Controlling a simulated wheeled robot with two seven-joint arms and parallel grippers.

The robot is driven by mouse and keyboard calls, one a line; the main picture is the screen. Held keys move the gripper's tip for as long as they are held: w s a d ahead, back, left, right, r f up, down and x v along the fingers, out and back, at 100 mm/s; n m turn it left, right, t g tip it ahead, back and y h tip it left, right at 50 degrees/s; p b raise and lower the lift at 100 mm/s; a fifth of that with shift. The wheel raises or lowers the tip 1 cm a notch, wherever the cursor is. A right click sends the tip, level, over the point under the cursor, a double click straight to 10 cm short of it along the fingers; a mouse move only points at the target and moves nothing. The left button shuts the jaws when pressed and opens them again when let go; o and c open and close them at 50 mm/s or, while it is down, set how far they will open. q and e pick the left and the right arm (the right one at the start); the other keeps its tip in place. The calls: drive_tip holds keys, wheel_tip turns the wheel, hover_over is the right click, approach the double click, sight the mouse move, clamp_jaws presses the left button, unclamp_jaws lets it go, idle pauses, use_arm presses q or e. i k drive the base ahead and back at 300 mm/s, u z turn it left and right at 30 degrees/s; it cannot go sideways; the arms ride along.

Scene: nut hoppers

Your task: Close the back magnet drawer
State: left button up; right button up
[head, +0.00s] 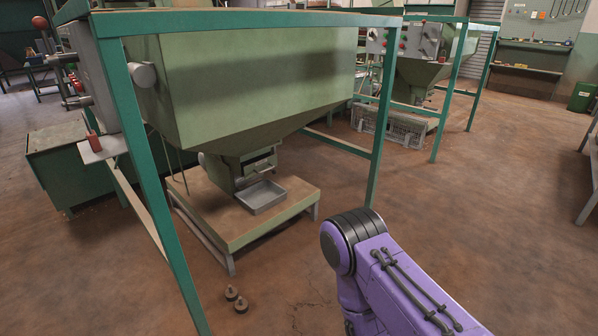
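A large green hopper (250,85) stands in a teal frame near the left middle. Its outlet box (245,170) has a bar-like front part (259,166) that may be a drawer; I cannot tell how far it is open. A grey tray (261,197) is below the outlet on a low platform (222,218). A second green hopper (418,72) stands farther back at the right, with its outlet too small to make out any drawer. A purple link of my arm reaches in at the lower right. Neither gripper is in view.
Teal frame posts (384,115) stand around the near hopper. A wire crate (388,126) sits near the back hopper. The brown floor (490,205) is clear at the right.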

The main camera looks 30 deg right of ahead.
sight(252, 168)
drive_tip(key=z, duration=0.1)
drive_tip(key=i, duration=1)
